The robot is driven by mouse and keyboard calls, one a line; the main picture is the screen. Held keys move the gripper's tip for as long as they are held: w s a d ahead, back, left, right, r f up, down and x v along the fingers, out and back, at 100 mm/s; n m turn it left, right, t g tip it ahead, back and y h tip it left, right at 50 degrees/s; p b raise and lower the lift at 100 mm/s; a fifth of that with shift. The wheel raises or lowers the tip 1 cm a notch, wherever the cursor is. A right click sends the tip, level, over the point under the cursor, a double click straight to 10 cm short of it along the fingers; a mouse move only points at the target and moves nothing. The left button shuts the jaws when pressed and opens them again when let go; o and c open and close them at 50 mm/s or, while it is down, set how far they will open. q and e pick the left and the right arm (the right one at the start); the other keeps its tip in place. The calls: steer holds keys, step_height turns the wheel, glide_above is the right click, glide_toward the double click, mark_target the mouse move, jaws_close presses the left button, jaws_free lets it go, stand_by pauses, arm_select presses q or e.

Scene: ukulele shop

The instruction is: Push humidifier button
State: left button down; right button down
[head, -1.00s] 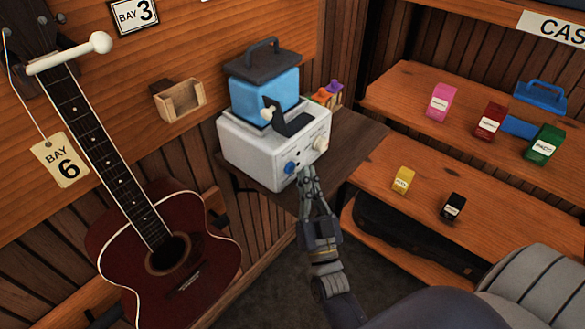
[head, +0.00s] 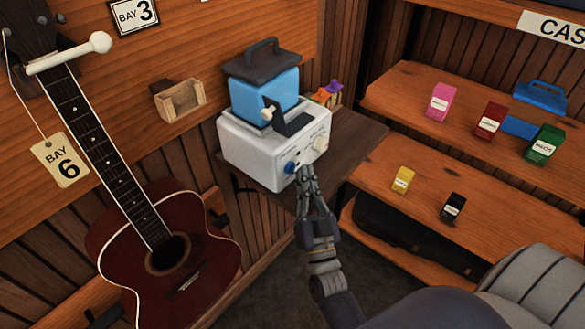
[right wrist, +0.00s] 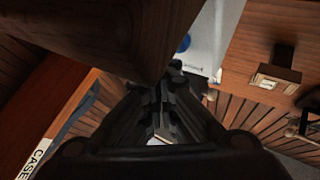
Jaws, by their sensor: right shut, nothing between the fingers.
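The humidifier (head: 250,148) is a white box with a blue tank (head: 263,95) and a dark handled lid, standing on a dark wooden shelf. Its front has a blue knob (head: 290,167) and a cream knob (head: 320,144). A black flap (head: 294,119) stands on top. My right gripper (head: 304,170) is shut and empty, its fingertips at the lower front, just right of the blue knob. They hide part of the front; I cannot tell whether they touch it. The right wrist view shows the white body (right wrist: 208,35) and the blue knob (right wrist: 184,43) beyond the fingertips. My left gripper is not in view.
The dark shelf (head: 352,140) has bare room right of the humidifier; its underside or edge looms close in the right wrist view (right wrist: 100,30). A red guitar (head: 165,245) hangs at left. Shelves with small coloured boxes (head: 490,120) stand at right.

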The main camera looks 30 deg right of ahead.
steer(key=shift+w+a, duration=0.25)
steer(key=shift+w, duration=0.4)
stand_by(0.7)
steer(key=shift+s, duration=0.15)
steer(key=shift+s+d, duration=0.4)
steer(key=shift+s, duration=0.35)
steer(key=shift+s+d+p, duration=0.15)
steer(key=shift+s+p, duration=0.3)
steer(key=s, duration=0.1)
steer(key=s+d, duration=0.1)
steer(key=s, duration=0.1)
steer(key=s+d+p, duration=0.1)
steer(key=shift+s, duration=0.35)
